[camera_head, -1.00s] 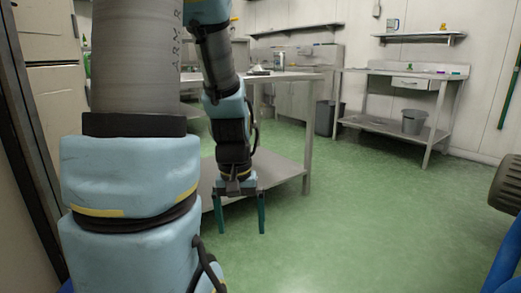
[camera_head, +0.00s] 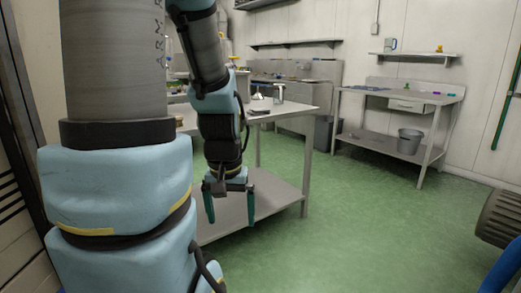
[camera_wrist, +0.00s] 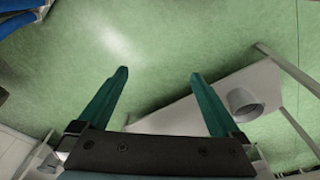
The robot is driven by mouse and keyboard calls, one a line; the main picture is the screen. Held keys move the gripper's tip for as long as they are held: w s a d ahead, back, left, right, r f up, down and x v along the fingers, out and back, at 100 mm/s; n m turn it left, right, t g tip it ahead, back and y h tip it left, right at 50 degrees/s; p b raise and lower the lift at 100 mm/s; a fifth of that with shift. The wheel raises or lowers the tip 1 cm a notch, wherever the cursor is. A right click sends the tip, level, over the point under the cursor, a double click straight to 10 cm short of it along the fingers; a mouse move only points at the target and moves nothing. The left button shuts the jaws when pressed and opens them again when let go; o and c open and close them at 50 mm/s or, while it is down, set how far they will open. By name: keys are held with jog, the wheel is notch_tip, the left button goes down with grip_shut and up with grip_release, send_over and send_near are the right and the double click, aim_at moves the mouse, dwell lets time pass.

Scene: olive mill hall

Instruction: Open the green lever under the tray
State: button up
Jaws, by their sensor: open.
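I cannot make out a green lever or a tray above one in either view. My gripper (camera_head: 231,221) hangs pointing down in front of the near steel table (camera_head: 290,110), its two dark green fingers apart and nothing between them.
A lower shelf (camera_head: 275,201) of the near table lies beside my gripper. A second steel table (camera_head: 380,92) with a grey bucket (camera_head: 409,141) stands at the back right. A dark ribbed machine part (camera_head: 500,218) is at the right edge. Green floor (camera_head: 340,235) between is clear.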

notch_tip(320, 180, up, 11)
jog(key=p, duration=0.8)
jog(key=shift+p, duration=0.35)
